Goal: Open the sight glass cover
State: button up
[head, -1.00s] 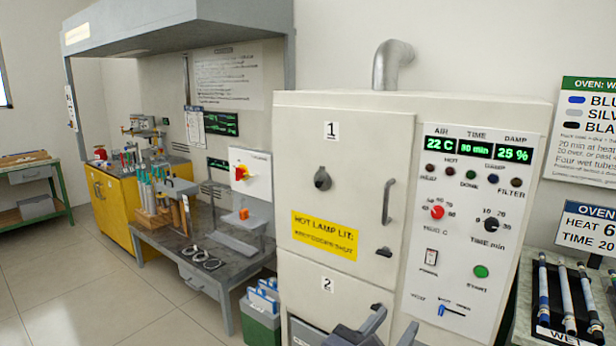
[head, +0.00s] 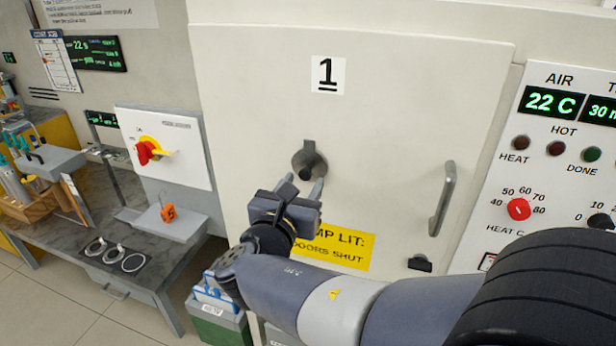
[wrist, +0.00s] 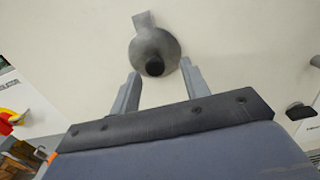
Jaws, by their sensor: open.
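The sight glass cover (head: 309,160) is a round grey disc with a dark knob (head: 305,173) and a small tab at its top, on oven door 1 (head: 400,110). The glass behind it is hidden. In the wrist view the cover (wrist: 152,45) is at the top middle, its knob (wrist: 155,67) standing out just beyond the fingertips. My gripper (head: 302,187) is open in front of the door, just below the cover. In the wrist view my gripper (wrist: 158,75) has its two fingers on either side of the knob's line, with nothing between them that I can see clearly.
A door handle (head: 443,198) stands out to the right of the cover, with a dark latch (head: 420,264) below it. A yellow label (head: 345,248) is partly behind my arm.

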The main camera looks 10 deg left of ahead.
aim_at(307, 170)
jog(key=shift+w+a, duration=0.25)
jog(key=shift+w, duration=1.05)
grip_shut()
